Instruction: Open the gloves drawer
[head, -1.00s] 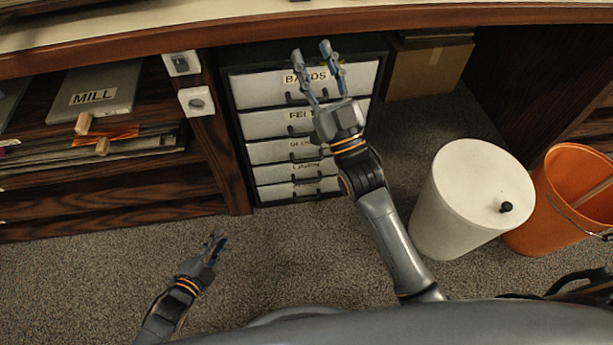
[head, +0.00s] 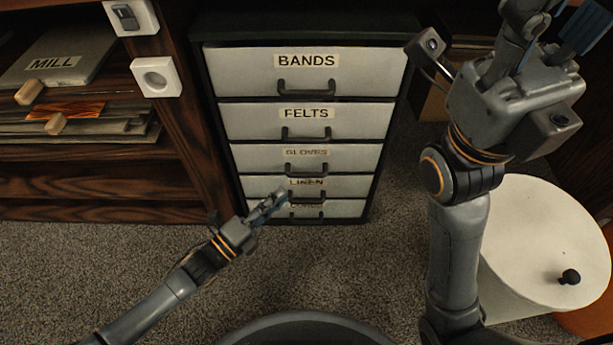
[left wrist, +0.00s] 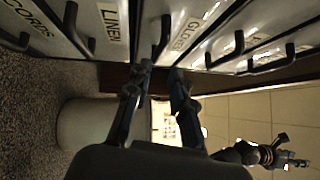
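The gloves drawer (head: 251,157) is a pale front labelled GLOVES, third from the top in a dark cabinet, and it looks shut. Its dark bar handle (head: 307,170) also shows in the left wrist view (left wrist: 163,35). My left gripper (head: 283,197) is open and empty, low in front of the cabinet, overlapping the linen drawer (head: 257,187) in the head view. In the left wrist view its spread fingertips (left wrist: 161,68) point towards the gloves handle, apart from it. My right gripper (head: 551,25) is raised at the upper right, open and empty, its tips partly cut off.
The bands drawer (head: 240,75) and felts drawer (head: 248,122) above are shut. A shelf with a MILL board (head: 80,50) and a post with switches (head: 156,77) stand left. A white lidded bin (head: 530,230) stands right. Carpet (head: 130,260) before the cabinet is clear.

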